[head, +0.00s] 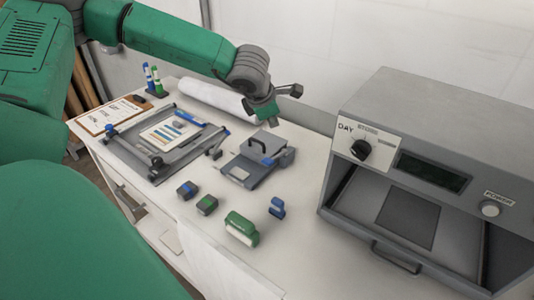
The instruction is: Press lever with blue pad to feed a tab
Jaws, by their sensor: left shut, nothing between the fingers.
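A small grey device (250,166) with a black arched handle sits on the white bench, near the picture's middle. A blue part (288,156), which looks like a pad, shows at its right side; I cannot tell for sure that it is the lever's pad. No tab can be made out at this size. My left gripper (264,112) comes in from the upper left. It is shut and empty, above and behind the grey device, seemingly apart from it. My right gripper is out of view.
A framed grey board (130,157) with a printed sheet lies left. Small blue and green blocks (207,205), a green stamp-like item (241,229) and a blue item (277,208) stand in front. A white roll (205,96) lies behind. A large grey machine (420,120) fills the right.

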